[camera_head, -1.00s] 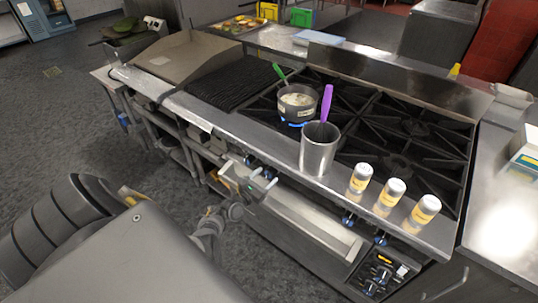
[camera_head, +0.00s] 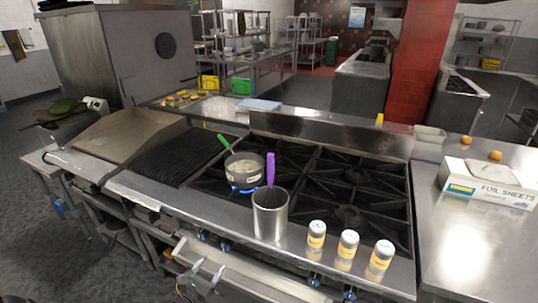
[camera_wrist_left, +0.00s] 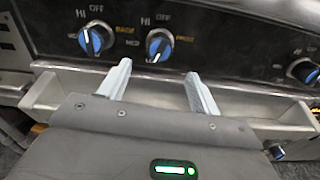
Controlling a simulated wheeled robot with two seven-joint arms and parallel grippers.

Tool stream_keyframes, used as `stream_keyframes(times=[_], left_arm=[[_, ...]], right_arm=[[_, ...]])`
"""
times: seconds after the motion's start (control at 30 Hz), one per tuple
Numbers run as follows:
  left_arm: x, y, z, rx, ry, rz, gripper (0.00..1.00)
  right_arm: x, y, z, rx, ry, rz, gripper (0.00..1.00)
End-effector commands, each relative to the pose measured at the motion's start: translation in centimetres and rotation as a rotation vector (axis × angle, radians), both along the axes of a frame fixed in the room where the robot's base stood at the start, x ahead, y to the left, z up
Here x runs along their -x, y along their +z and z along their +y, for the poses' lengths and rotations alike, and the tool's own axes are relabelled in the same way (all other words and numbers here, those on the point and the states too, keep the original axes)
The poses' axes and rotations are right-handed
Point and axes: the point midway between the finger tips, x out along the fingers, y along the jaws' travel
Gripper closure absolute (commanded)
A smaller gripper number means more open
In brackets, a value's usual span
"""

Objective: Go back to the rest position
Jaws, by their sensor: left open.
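My left gripper (camera_head: 207,270) shows at the bottom of the head view, in front of the stove (camera_head: 332,259) and below its front edge. In the left wrist view its two pale fingers (camera_wrist_left: 157,76) are apart with nothing between them. They point at the stove's front, just below two blue knobs (camera_wrist_left: 159,45) and over a metal ledge or tray (camera_wrist_left: 150,92). I cannot tell whether the fingers touch it. My right gripper is not in view.
On the stove stand a pot (camera_head: 245,168) with a green-handled utensil, a steel container (camera_head: 270,217) with a purple-handled utensil, and three shakers (camera_head: 347,250) near the front edge. A foil box (camera_head: 489,184) lies on the right counter. Grey floor is open at left.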

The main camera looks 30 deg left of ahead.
Motion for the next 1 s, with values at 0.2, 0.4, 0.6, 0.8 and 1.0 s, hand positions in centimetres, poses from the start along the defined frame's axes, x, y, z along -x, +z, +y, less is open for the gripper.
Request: stream_keyframes(times=[0.2, 0.4, 0.6, 0.8, 1.0], left_arm=[[0.1, -1.1, -0.6, -0.049, -0.013, 0.031, 0.37], [2.5, -9.7, -5.3, -0.468, -0.155, 0.254, 0.37], [10.6, -21.8, -11.8, -1.141, -0.555, 0.485, 0.37], [23.1, -31.1, -16.3, -1.775, -1.15, 0.488, 0.37], [35.2, -35.8, -17.8, -2.207, -1.764, 0.228, 0.37]], right_arm=[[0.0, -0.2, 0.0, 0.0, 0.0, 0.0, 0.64], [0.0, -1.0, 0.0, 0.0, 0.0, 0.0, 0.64], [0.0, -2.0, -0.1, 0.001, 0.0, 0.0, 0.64], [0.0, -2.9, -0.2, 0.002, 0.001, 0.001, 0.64], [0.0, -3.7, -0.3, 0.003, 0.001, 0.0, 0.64]])
